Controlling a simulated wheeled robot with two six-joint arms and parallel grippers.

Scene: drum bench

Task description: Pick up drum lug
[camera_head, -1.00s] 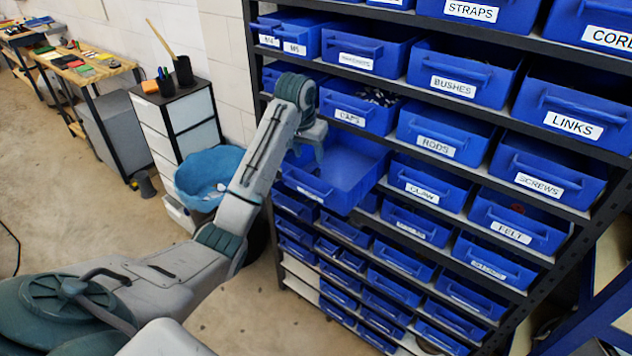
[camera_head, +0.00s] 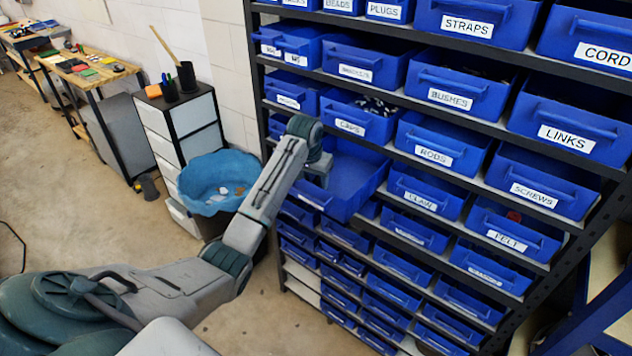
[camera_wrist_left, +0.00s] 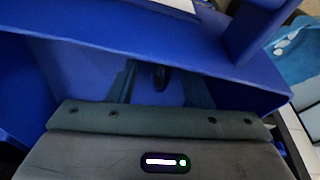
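A blue bin (camera_head: 362,182) is pulled out from the shelf rack, below the bin marked CAPS. My left gripper (camera_head: 318,178) reaches down into this bin at its left side; its fingertips are hard to make out in the head view. In the left wrist view its two fingers (camera_wrist_left: 160,88) point into the blue bin (camera_wrist_left: 85,68) and stand apart. My right gripper is not in view.
The shelf rack (camera_head: 480,128) holds many labelled blue bins around the pulled-out one. A bin with a blue liner (camera_head: 212,180) stands left of the rack, beside a drawer cabinet (camera_head: 178,130). The floor (camera_head: 75,215) on the left is mostly clear.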

